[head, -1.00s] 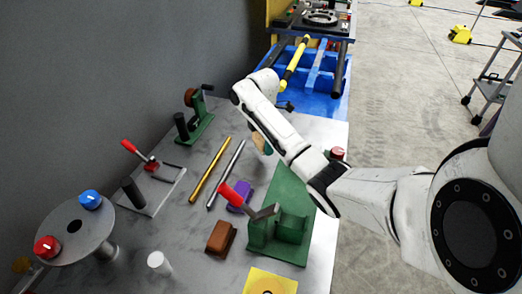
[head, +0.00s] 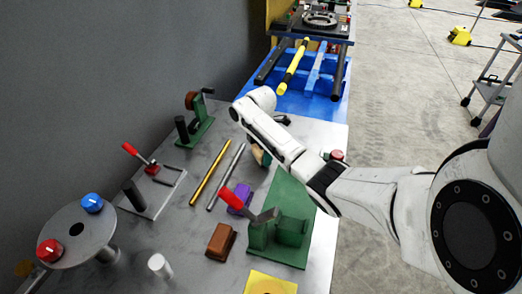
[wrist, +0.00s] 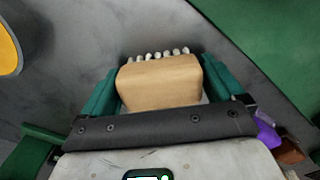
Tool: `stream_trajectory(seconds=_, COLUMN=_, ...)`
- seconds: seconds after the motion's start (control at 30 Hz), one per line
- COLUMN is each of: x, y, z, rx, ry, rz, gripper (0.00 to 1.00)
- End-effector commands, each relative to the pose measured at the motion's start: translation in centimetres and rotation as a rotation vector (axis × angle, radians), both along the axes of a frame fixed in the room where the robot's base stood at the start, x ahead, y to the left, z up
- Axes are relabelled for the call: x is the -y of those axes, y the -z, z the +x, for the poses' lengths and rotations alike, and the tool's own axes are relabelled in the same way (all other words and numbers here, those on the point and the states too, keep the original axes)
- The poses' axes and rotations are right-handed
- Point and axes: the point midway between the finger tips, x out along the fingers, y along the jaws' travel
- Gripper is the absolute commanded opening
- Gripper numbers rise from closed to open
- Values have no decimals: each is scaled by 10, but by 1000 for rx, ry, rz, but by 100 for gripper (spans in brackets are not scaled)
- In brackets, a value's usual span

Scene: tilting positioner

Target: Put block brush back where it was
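The block brush is a tan wooden block with a row of pale bristles. In the wrist view the brush (wrist: 160,82) sits between the two green fingers of my gripper (wrist: 158,72), which touch its sides. The bristles point away from the palm, toward the grey metal tabletop, with a dark shadow around them. I cannot tell whether they touch it. In the head view my gripper (head: 260,153) is low over the far part of the table (head: 222,133), and my arm hides most of the brush (head: 264,160).
A green fixture with a red handle (head: 279,232), a purple block (head: 239,199) and a brown block (head: 221,241) stand nearer. Gold (head: 211,172) and grey (head: 227,176) rods lie to the left. A green crank device (head: 196,124) stands further left. A red button (head: 337,155) is at right.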

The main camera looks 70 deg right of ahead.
Motion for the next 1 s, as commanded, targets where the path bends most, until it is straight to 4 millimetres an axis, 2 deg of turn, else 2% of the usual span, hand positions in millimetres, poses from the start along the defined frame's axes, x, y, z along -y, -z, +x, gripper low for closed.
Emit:
stream_trajectory(seconds=0.27, x=0, y=-1, z=0, rx=0, ry=0, rz=0, gripper=100)
stream_trajectory(seconds=0.43, x=0, y=-12, z=1, rx=2, ry=-1, rz=-1, gripper=100)
stream_trajectory(seconds=0.57, x=1, y=-34, z=1, rx=4, ry=-1, rz=-2, gripper=100)
stream_trajectory(seconds=0.9, x=0, y=-109, z=0, rx=1, ry=0, rz=-1, gripper=100)
stream_trajectory(seconds=1.0, x=0, y=-118, z=0, rx=0, ry=0, rz=0, gripper=100)
